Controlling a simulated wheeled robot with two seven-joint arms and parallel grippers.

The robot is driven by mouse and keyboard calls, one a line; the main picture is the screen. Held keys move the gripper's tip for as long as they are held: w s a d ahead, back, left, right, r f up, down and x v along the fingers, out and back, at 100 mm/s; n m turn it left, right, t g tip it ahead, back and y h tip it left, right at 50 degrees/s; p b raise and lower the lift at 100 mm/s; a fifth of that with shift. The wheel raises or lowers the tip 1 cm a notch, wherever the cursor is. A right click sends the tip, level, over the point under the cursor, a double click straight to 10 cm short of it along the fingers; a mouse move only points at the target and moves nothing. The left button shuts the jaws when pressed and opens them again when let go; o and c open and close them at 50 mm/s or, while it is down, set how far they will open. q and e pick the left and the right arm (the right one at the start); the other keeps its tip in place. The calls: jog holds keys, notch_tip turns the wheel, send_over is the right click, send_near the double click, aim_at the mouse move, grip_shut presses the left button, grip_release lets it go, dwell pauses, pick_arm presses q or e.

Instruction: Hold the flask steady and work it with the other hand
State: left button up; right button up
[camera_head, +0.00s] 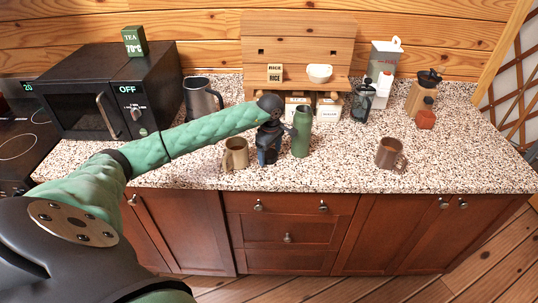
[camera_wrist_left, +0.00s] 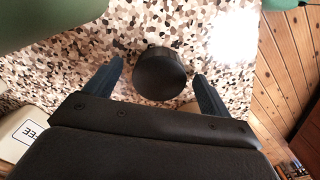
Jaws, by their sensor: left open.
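The flask (camera_head: 302,131) seems to be the tall green vessel standing upright on the speckled counter, just right of my left gripper (camera_head: 268,155). My left gripper points down at the counter, and its jaws are open. In the left wrist view, a dark round-topped object (camera_wrist_left: 160,74) is between the two open fingers, with gaps on both sides. I cannot tell whether it is part of the flask. A pale green shape fills that view's upper left corner, too cropped to name. My right gripper is in neither view.
A tan mug (camera_head: 235,154) stands close left of my left gripper. A brown mug (camera_head: 391,153) stands to the right. A grey jug (camera_head: 201,98), microwave (camera_head: 124,92) and wooden shelf (camera_head: 299,45) are behind. The counter's front middle-right is clear.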

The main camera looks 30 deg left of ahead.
aim_at(270, 153)
pick_arm(q)
jog(key=shift+c, duration=0.4)
jog(key=c, duration=1.1)
jog(key=shift+o, duration=0.2)
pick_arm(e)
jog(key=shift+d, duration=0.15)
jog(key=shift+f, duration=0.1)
pick_arm(q)
jog(key=shift+r+b, duration=0.2)
jog(key=shift+b, duration=0.1)
notch_tip(270, 153, up, 4)
jog(key=b, duration=0.2)
jog(key=shift+f+b, duration=0.25)
jog(key=shift+b, duration=0.05)
jog(key=d+r+b, duration=0.4)
jog(key=d+r, duration=0.3)
jog(key=d, duration=0.4)
jog(key=shift+s+d+b, duration=0.35)
jog(key=shift+s, duration=0.05)
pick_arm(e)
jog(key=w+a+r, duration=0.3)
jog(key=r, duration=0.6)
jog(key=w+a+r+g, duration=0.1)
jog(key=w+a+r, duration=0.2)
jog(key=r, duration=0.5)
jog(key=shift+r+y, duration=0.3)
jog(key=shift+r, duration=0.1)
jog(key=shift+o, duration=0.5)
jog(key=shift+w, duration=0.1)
